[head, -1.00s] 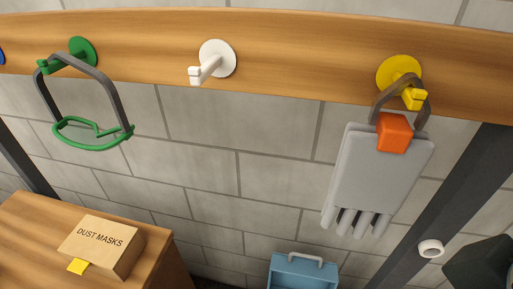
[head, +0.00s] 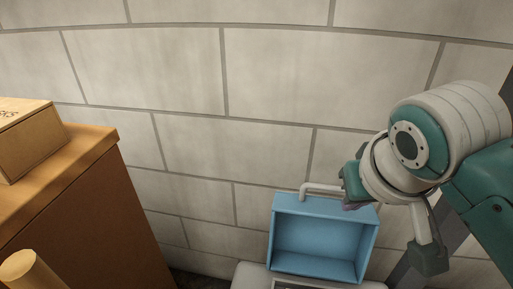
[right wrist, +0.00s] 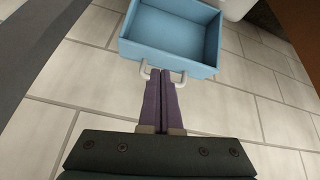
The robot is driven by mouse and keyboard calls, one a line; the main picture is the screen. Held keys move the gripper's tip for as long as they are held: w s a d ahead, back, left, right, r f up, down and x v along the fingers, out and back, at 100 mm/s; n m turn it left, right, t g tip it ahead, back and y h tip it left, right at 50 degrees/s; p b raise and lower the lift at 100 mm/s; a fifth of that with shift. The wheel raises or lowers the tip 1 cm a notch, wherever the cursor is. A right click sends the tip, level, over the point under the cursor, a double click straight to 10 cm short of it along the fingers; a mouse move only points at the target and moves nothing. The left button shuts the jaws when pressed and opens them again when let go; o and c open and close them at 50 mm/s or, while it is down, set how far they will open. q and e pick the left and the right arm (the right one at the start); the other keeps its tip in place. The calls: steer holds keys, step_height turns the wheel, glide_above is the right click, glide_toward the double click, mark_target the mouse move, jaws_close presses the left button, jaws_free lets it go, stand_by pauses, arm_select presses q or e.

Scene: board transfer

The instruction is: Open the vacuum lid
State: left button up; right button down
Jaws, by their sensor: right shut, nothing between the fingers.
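The blue vacuum lid (head: 325,208) is a hollow box standing up at the bottom of the head view, with its open inside facing me. It has a pale loop handle (head: 308,189) on its top edge. Below it, the light grey vacuum body (head: 250,275) shows partly, cut off by the frame. My right gripper (head: 352,204) is at the handle's right end. In the right wrist view its purple fingers (right wrist: 163,78) are together and overlap the handle, whose ends show on both sides. Whether they touch it I cannot tell. My left gripper is out of view.
A wooden cabinet (head: 85,190) with a dust masks box (head: 28,140) stands at left. A wooden cylinder (head: 22,268) shows at the lower left corner. A grey block wall (head: 170,60) lies behind. A dark post stands behind my right arm.

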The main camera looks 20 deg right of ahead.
steer(key=w+r+m, duration=0.3)
steer(key=w, duration=0.6)
steer(key=w+d+f+h+b, duration=0.1)
steer(key=w+d+f+b, duration=0.4)
steer(key=f, duration=0.4)
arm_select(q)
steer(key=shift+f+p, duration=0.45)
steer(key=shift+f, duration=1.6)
arm_select(e)
steer(key=shift+t, duration=0.4)
steer(key=shift+s+a+r, duration=0.3)
steer(key=shift+s+a, duration=0.55)
steer(key=shift+s+a+r, duration=0.3)
steer(key=shift+s+a, duration=0.5)
steer(key=shift+a, duration=0.05)
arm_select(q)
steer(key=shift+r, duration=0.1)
